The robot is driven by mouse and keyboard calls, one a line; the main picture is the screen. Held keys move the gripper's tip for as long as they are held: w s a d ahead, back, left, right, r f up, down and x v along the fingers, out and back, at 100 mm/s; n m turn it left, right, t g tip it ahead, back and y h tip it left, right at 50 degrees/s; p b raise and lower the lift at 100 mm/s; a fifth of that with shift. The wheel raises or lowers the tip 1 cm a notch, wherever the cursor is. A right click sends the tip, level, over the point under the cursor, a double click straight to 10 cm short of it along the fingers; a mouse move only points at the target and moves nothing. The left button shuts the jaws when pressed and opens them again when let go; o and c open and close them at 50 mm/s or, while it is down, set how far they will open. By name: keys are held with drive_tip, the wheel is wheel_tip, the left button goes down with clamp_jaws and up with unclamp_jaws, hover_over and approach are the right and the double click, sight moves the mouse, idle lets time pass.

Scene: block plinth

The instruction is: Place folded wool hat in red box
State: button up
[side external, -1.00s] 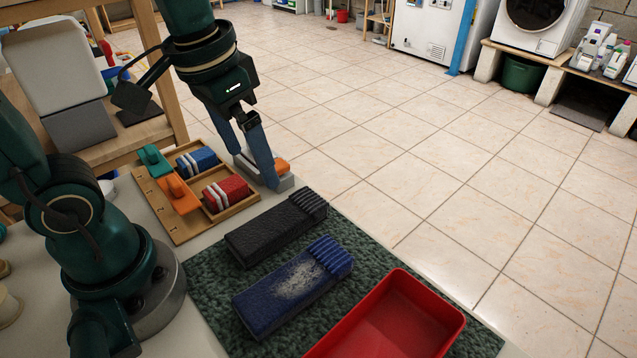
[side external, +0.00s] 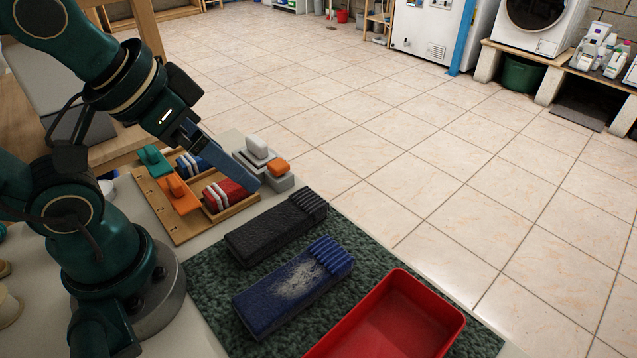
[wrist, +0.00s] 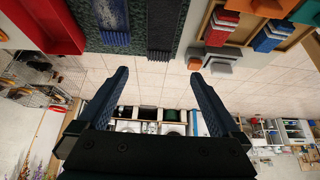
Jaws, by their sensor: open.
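Two folded, knitted-looking pieces with ribbed ends lie side by side on a dark green mat (side external: 213,293). One is black (side external: 268,232); the other is blue with a pale patch (side external: 290,290). They also show in the wrist view, blue (wrist: 110,14) and black (wrist: 163,18). The red box (side external: 395,325) sits on the mat beside the blue piece and looks empty where visible. It is at the upper left in the wrist view (wrist: 48,22). My gripper (wrist: 160,82) is open and empty, tilted above the wooden tray, apart from both folded pieces.
Tiled floor lies beyond the table edge.

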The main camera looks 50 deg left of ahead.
drive_tip(key=w+f+g, duration=0.1)
drive_tip(key=w+f, duration=0.2)
drive_tip(key=w, duration=0.2)
drive_tip(key=g, duration=0.3)
hover_over(277, 220)
drive_tip(key=f, duration=0.7)
drive_tip(key=shift+s, duration=0.2)
drive_tip(key=shift+s+f+g, duration=0.15)
drive_tip(key=shift+f+g, duration=0.15)
drive_tip(key=shift+f, duration=0.2)
drive_tip(key=shift+w+f, duration=0.15)
drive_tip(key=shift+f, duration=1)
drive_tip(key=shift+w+f, duration=0.15)
drive_tip(key=shift+f, duration=0.95)
drive_tip(key=c, duration=1.4)
drive_tip(key=shift+r, duration=0.1)
